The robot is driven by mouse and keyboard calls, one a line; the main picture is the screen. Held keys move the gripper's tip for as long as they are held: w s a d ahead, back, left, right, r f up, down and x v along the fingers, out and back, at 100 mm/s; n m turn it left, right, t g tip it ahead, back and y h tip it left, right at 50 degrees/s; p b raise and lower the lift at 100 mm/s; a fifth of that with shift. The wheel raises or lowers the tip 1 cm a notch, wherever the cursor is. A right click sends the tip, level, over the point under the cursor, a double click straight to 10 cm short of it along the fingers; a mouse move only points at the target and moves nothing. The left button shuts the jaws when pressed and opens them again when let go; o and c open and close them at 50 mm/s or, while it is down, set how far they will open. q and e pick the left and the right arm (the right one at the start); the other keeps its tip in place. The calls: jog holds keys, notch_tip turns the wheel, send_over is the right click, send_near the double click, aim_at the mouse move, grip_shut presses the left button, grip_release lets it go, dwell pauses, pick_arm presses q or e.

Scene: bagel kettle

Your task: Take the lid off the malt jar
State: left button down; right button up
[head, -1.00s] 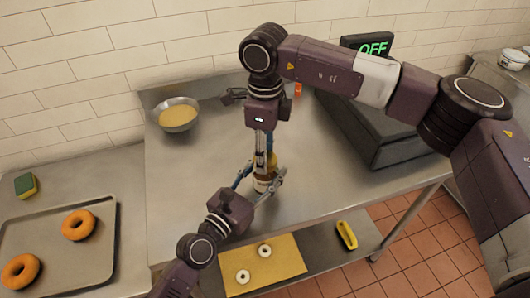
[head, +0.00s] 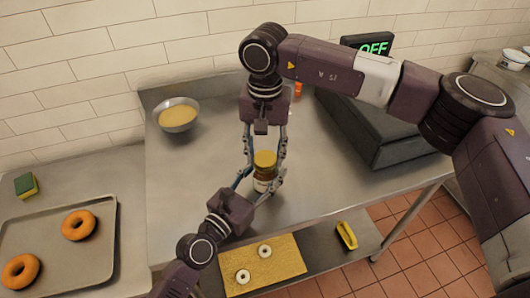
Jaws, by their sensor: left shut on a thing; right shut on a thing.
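The malt jar (head: 264,184) stands upright on the steel table near its front edge, brown with a pale label and a yellow-gold lid (head: 265,158) on top. My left gripper (head: 260,179) comes from the front and is shut on the jar body, one finger on each side. My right gripper (head: 266,161) points down from above and is shut on the lid, its fingers at the lid's left and right. The lid appears seated on the jar; I see no clear gap. The fingers partly hide the jar's sides.
A steel bowl of yellow contents (head: 178,115) stands at the back left. A dark machine (head: 385,140) with an OFF display (head: 368,46) fills the right. A tray (head: 100,258) with two bagels lies left. A board (head: 285,275) with white rings sits on the lower shelf.

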aim_at(265, 158)
jog(key=n, duration=0.5)
jog(key=shift+w+r, duration=0.1)
jog(key=shift+w, duration=0.05)
jog(key=shift+r, duration=0.1)
dwell(0.3)
jog(key=shift+r, duration=1)
jog(key=shift+r, duration=2)
pick_arm(q)
jog(key=c, duration=0.9)
grip_release()
jog(key=shift+c, duration=0.2)
